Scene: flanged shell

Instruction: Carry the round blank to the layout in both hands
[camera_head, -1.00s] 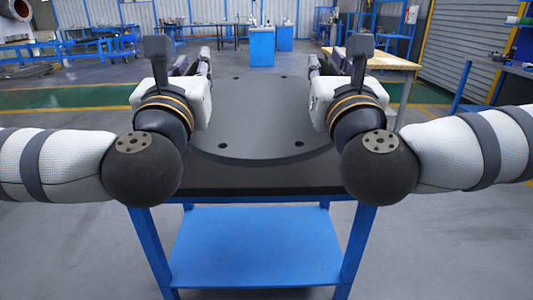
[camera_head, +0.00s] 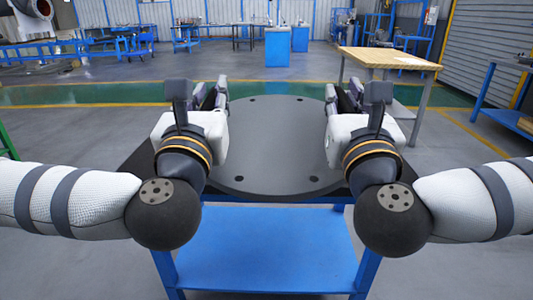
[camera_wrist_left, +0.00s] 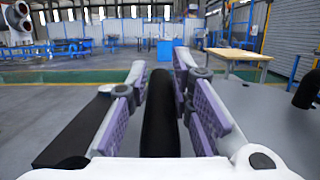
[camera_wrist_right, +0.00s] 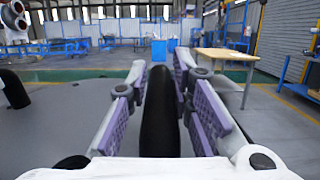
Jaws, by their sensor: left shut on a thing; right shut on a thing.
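The round blank (camera_head: 275,150) is a flat dark grey disc with several small holes near its rim. It lies level over the black top (camera_head: 135,165) of a blue stand; whether it touches that top cannot be told. My left gripper (camera_head: 222,95) is at its left side, shut on a black upright handle (camera_wrist_left: 159,115). My right gripper (camera_head: 333,98) is at its right side, shut on a matching black handle (camera_wrist_right: 159,115). In the head view the wrists hide both handles. I cannot make out the layout.
The blue stand has a lower shelf (camera_head: 270,250). A wooden-topped table (camera_head: 390,58) stands behind on the right, with a blue bench (camera_head: 510,110) further right. Blue cabinets (camera_head: 278,45) stand far back. The grey floor to the left is mostly clear.

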